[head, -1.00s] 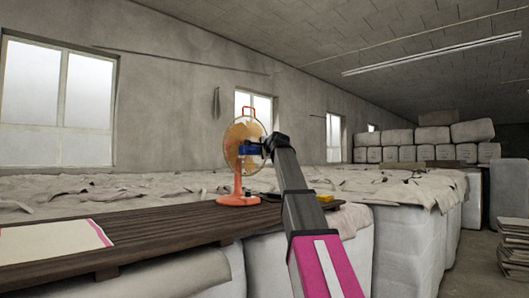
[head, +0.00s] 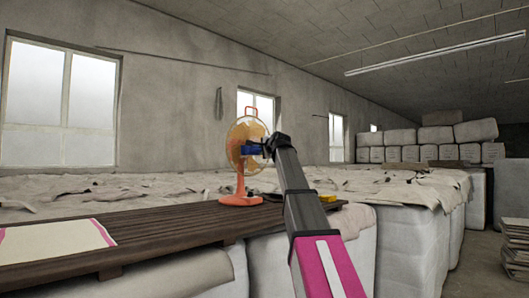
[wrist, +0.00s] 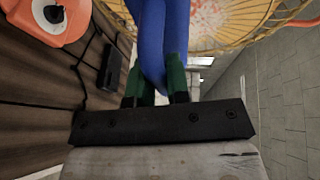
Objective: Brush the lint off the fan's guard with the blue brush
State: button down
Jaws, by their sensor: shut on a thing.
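The orange fan (head: 240,199) stands upright on the dark slatted wooden table (head: 150,232), its round yellowish guard (head: 238,131) facing my arm. My gripper (head: 266,148) is in front of the guard's right part. In the wrist view my gripper (wrist: 160,88) has its green fingers shut on the blue brush (wrist: 166,40). The brush also shows in the head view (head: 250,150), overlapping the guard. In the wrist view the guard (wrist: 235,25) has pale reddish specks behind its wires. The brush's far end is out of the wrist view, so contact with the guard cannot be told.
A dark box with a cord (wrist: 111,67) lies by the fan's base. A yellow object (head: 327,198) lies at the table's right end. A pale sheet with pink edges (head: 55,240) lies at left. Cloth-covered bales (head: 405,250) stand beyond and right of the table.

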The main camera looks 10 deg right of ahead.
jog(key=shift+w+a, duration=0.35)
jog(key=shift+w, duration=0.15)
jog(key=shift+d, duration=0.1)
